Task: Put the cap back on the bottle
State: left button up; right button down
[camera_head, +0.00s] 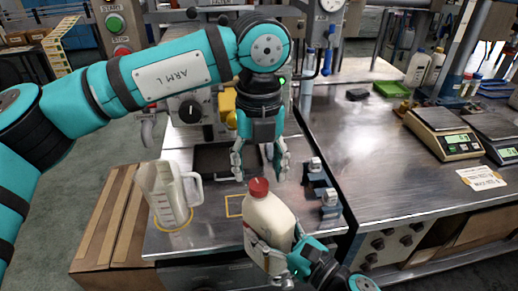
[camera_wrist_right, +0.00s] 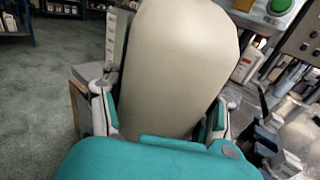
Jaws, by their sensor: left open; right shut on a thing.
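The cream-white bottle (camera_head: 268,220) stands slightly tilted near the front of the metal bench in the head view. A red cap (camera_head: 258,187) sits at its top; whether it is fully seated I cannot tell. My left gripper (camera_head: 260,168) points down just above the cap, fingers apart, with nothing visible between them. My right gripper (camera_head: 276,258) is shut around the bottle's lower body from the front right. In the right wrist view the bottle (camera_wrist_right: 180,70) fills the middle between the fingers of my right gripper (camera_wrist_right: 165,115); its cap is out of that view.
A clear measuring jug (camera_head: 166,196) stands at the bench's left, on a yellow ring mark. A yellow square outline (camera_head: 233,205) lies left of the bottle. Small clamp-like fittings (camera_head: 328,196) are to the right. Scales (camera_head: 440,133) stand on the right counter, whose middle is clear.

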aim_at(259, 184)
pick_arm(q)
jog(key=shift+f, duration=1.9)
jog(key=shift+c, duration=0.4)
